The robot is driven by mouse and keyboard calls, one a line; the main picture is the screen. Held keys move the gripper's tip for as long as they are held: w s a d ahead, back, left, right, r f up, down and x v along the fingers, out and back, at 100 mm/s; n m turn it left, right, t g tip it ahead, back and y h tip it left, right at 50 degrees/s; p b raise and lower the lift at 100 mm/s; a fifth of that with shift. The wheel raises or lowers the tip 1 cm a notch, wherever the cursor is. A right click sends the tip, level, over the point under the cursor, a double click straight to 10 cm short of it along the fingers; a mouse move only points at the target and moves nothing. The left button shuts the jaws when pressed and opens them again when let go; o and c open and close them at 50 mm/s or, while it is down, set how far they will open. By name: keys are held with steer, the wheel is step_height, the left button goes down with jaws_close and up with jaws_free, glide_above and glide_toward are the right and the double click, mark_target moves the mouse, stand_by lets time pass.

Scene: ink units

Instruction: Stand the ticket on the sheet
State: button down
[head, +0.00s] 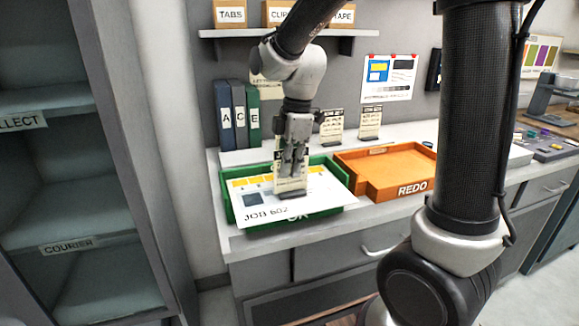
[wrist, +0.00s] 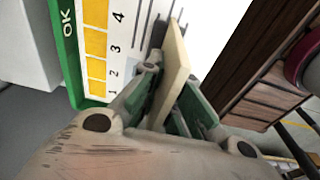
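The white sheet (head: 318,208), marked JOB 602 with a row of yellow squares, lies across the green OK tray (head: 228,212) and overhangs its front rim. My gripper (head: 293,170) points down over the sheet and is shut on the ticket (head: 289,186), a small upright card with a dark foot. In the wrist view the ticket (wrist: 174,72) shows edge-on as a cream slab between my green-padded fingers, above the sheet (wrist: 205,30). The ticket's foot appears at or just above the sheet; I cannot tell whether it touches. My fingers hide part of its face.
The orange REDO tray (head: 395,188) stands right of the green tray. Two similar cards (head: 331,125) (head: 370,122) stand behind on the counter. Binders (head: 238,115) stand at the back left, below a shelf of boxes (head: 345,15). A grey shelf unit (head: 75,205) is at the left.

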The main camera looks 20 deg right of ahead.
steer(key=shift+f, duration=0.1)
steer(key=c, duration=1.6)
jaws_free()
steer(key=shift+c, duration=0.2)
steer(key=r, duration=0.3)
steer(key=d+r, duration=0.1)
steer(key=r, duration=0.7)
steer(key=shift+d, duration=0.15)
steer(key=shift+s+d+r, duration=0.1)
steer(key=shift+d+r, duration=0.05)
steer(key=shift+r, duration=0.5)
steer(key=s+d+f+m+t, duration=0.2)
steer(key=s+d+m, duration=0.4)
steer(key=s+m, duration=0.3)
steer(key=s+d+f+m+t+h, duration=0.1)
steer(key=s+d+m+t, duration=0.1)
steer(key=s+d+m, duration=0.5)
steer(key=shift+s+d+f+m, duration=0.15)
steer(key=shift+s+f+m, duration=0.25)
steer(key=shift+s+m, duration=0.65)
